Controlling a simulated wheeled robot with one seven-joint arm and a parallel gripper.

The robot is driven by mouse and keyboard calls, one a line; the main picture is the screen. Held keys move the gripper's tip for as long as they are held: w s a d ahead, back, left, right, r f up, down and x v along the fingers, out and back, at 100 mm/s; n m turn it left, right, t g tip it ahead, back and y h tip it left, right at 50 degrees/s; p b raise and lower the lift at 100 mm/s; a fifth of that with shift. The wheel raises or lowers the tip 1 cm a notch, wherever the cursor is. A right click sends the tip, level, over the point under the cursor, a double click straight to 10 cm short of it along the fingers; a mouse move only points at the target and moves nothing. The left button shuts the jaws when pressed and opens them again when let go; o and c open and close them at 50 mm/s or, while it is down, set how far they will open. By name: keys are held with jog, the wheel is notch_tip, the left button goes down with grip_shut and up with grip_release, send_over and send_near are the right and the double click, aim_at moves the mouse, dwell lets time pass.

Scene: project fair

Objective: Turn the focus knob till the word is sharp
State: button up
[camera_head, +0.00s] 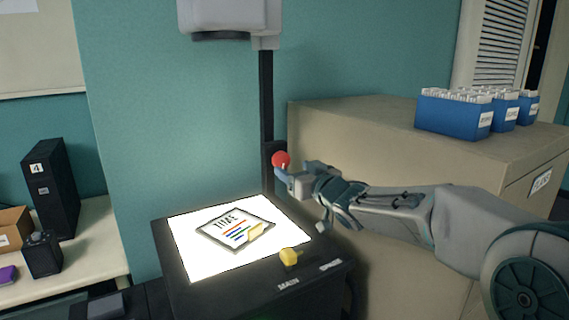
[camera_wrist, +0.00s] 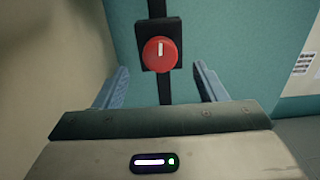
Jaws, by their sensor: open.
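The red round focus knob (camera_head: 281,159) sits on a black block on the projector's dark upright post (camera_head: 266,110). In the wrist view the knob (camera_wrist: 160,53) shows a white mark near its upper middle, pointing about straight up. My gripper (camera_head: 290,175) is beside the knob in the head view. In the wrist view its two blue fingers (camera_wrist: 160,84) are spread wide, with the knob ahead, between and beyond the tips. Nothing is between the fingers. A sheet with the word "TIME" (camera_head: 231,222) lies on the bright projector stage (camera_head: 188,250). The projected word is not in view.
A beige cabinet (camera_head: 350,118) with blue card boxes (camera_head: 452,116) stands close behind my arm. The projector head (camera_head: 215,18) is above.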

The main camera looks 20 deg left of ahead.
aim_at(284, 163)
jog(key=x, duration=0.5)
jog(key=shift+w+a, duration=0.25)
